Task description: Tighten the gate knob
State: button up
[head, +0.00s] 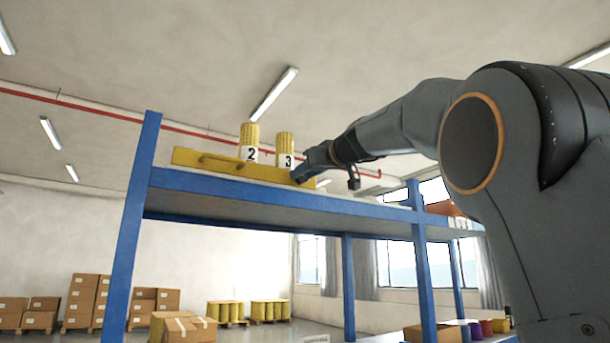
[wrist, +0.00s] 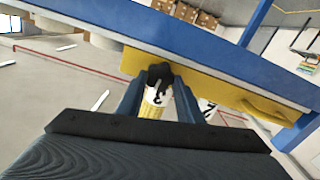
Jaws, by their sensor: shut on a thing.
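The yellow gate (head: 229,163) stands along the front of the upper blue shelf, with a yellow handle (head: 222,161) on its face. In the wrist view the gate (wrist: 225,92) appears tilted across the picture. My gripper (head: 303,172) is at the gate's right end in the head view and hides the knob there. In the wrist view my gripper (wrist: 160,82) has its two fingers on either side of the black gate knob (wrist: 160,73), shut on it. The knob sits against the gate; how tight it is cannot be told.
Yellow rolls labelled 2 (head: 250,142) and 3 (head: 285,148) stand behind the gate. The blue shelf beam (head: 240,187) runs just below it. A blue upright (head: 420,240) and an orange bin (head: 445,208) are farther right. The air in front of the gate's left part is clear.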

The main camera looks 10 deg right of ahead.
jog(key=shift+d+f+m+p, duration=0.1)
jog(key=shift+d+m+p, duration=0.1)
jog(key=shift+m, duration=3.9)
jog(key=shift+d+m+p, duration=0.1)
jog(key=shift+m+p, duration=0.05)
jog(key=shift+m, duration=3.95)
jog(key=o, duration=1.1)
jog(key=shift+w, duration=0.1)
jog(key=shift+b+v, duration=1.75)
jog(key=shift+v, duration=2.2)
